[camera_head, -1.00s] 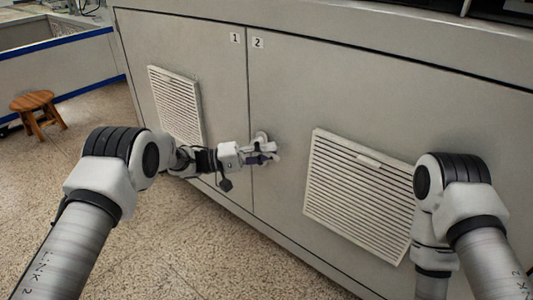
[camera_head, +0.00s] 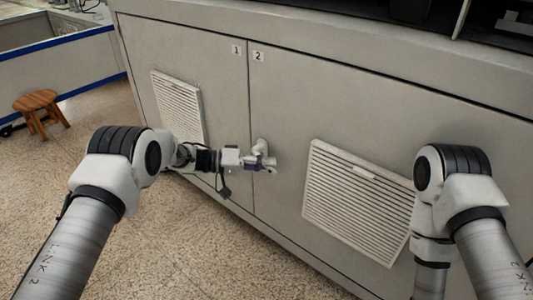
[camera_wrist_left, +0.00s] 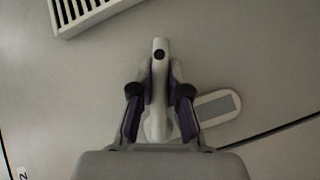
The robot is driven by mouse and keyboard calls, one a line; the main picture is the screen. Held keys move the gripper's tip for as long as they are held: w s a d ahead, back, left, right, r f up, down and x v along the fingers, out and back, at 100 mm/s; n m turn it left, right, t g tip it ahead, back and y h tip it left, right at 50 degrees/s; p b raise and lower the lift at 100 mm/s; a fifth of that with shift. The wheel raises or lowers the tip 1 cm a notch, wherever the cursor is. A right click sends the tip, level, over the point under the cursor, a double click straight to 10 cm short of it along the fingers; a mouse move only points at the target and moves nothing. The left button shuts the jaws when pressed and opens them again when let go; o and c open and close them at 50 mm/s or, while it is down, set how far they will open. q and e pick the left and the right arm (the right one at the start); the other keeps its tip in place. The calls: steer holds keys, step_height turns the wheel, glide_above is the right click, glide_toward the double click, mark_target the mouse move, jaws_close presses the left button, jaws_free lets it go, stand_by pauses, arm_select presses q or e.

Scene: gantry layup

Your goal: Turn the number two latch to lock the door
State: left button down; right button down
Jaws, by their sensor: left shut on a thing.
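The two grey cabinet doors meet at a vertical seam, with the door marked 2 (camera_head: 290,110) on the right. The white number two latch (camera_head: 262,148) sits beside that seam, below the labels. In the left wrist view its handle (camera_wrist_left: 159,62) points up the picture, and a pale oval plate (camera_wrist_left: 218,106) shows behind to the right. My left gripper (camera_head: 265,166) is at the latch, partly hiding it. In the left wrist view its dark purple-padded fingers (camera_wrist_left: 160,92) are closed on either side of the handle. My right gripper is out of view.
A white louvred vent (camera_head: 358,200) is on door 2 and another (camera_head: 178,105) on door 1. A wooden stool (camera_head: 38,108) stands at the far left on the speckled floor (camera_head: 190,250). The floor before the doors is clear.

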arm_select(q)
steer(key=shift+w+a+f+m+y+p, duration=0.1)
steer(key=shift+a+f+m+y+p, duration=0.1)
steer(key=shift+m+y+p, duration=0.6)
steer(key=shift+f+p, duration=0.35)
steer(key=shift+p, duration=0.3)
steer(key=c, duration=1.1)
jaws_free()
steer(key=shift+w, duration=0.1)
steer(key=shift+c, duration=0.2)
steer(key=v, duration=1.2)
steer(key=shift+r, duration=0.2)
steer(key=shift+c, duration=0.3)
